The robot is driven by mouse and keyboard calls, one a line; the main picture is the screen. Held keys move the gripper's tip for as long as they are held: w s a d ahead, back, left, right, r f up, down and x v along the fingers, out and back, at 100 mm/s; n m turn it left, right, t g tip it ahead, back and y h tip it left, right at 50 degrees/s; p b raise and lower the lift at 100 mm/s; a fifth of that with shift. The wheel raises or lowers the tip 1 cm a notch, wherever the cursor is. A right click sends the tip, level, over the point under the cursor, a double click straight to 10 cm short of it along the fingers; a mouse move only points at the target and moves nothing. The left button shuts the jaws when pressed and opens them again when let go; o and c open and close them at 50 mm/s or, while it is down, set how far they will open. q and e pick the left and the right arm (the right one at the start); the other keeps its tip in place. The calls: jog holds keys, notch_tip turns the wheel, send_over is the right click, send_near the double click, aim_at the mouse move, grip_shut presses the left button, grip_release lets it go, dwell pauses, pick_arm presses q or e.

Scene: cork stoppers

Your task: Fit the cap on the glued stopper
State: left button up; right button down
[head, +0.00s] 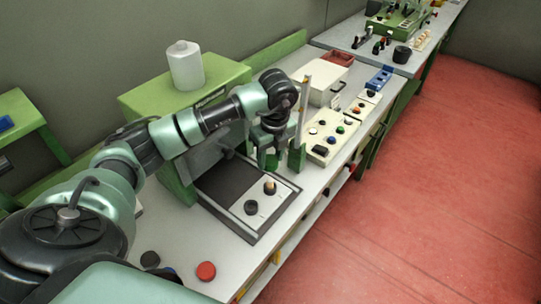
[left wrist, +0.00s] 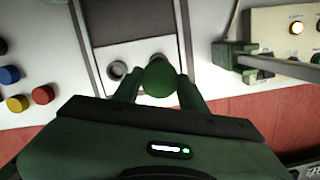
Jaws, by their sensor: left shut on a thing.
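My left gripper (head: 267,158) is shut on a green cap, which shows as a round green top (left wrist: 160,80) between the fingers in the left wrist view. In the head view the cap is hard to tell from the dark green fingers. A tan cork stopper (head: 270,187) stands upright in a dark holder on the white part of the work plate, below and slightly nearer than the gripper. In the left wrist view the cap and fingers largely cover that spot. Glue on the cork cannot be made out. My right gripper is in neither view.
A second dark round holder (head: 250,207) sits beside the stopper and also shows in the left wrist view (left wrist: 117,70). A green post (head: 297,157) stands close right of the gripper. A button panel (head: 333,137) lies beyond. A red cap (head: 206,271) lies near the front.

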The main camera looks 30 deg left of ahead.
aim_at(270, 181)
pick_arm(q)
jog(key=shift+f+b, duration=1.75)
jog(key=shift+f, duration=1.25)
jog(key=shift+f+b, duration=1.05)
jog(key=shift+f, duration=0.15)
jog(key=o, duration=1.4)
jog(key=shift+c, duration=0.2)
jog(key=shift+r, duration=0.15)
jog(key=r, duration=0.2)
jog(key=r+b, duration=0.1)
jog(key=r, duration=0.3)
jog(key=shift+s+d+r+b, duration=0.1)
jog(key=shift+d+b, duration=0.25)
jog(key=shift+b, duration=0.05)
jog(key=shift+s+r, duration=0.1)
jog(key=shift+r, duration=0.55)
